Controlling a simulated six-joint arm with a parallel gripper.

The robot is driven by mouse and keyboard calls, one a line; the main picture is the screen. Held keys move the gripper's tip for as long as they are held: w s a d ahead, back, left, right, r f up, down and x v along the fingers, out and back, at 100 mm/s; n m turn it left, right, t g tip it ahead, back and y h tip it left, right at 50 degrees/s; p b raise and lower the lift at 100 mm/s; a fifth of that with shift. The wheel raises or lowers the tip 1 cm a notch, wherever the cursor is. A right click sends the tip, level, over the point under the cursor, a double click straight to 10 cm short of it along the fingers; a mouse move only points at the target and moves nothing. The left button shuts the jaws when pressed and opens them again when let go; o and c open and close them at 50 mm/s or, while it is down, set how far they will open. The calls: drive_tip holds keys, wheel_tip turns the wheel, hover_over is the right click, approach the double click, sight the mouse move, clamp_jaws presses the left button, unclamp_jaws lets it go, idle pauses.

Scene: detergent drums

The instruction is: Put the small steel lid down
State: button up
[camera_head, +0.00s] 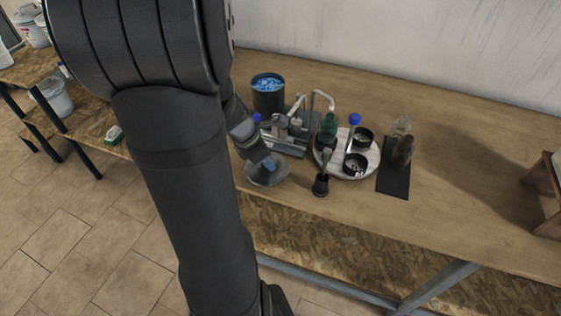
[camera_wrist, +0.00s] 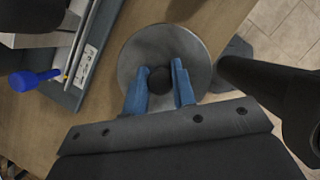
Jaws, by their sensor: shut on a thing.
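The small steel lid (camera_wrist: 135,60) is a round grey disc with a black knob (camera_wrist: 160,80) in its middle. My gripper (camera_wrist: 158,76) has its two blue fingers shut on the knob, one on each side. In the head view the lid (camera_head: 262,179) is at the front left of the wooden table, with my gripper (camera_head: 268,163) above it. The lid looks about level and close to the tabletop. I cannot tell whether it touches the wood. My arm hides part of the table to the left.
Behind the lid are a grey rack (camera_head: 284,147) and a dark drum of blue contents (camera_head: 268,98). To the right stand a small black pot with a handle (camera_head: 321,187), a round white tray (camera_head: 336,168) and a dark mat (camera_head: 394,183). Bare wood (camera_head: 445,200) lies farther right.

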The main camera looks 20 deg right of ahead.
sight(280, 161)
drive_tip(key=d, duration=0.4)
drive_tip(key=shift+d, duration=0.2)
drive_tip(key=shift+f, duration=1.75)
drive_tip(key=shift+f, duration=0.1)
drive_tip(key=o, duration=1)
drive_tip(key=v, duration=1.2)
drive_tip(key=shift+a, duration=0.1)
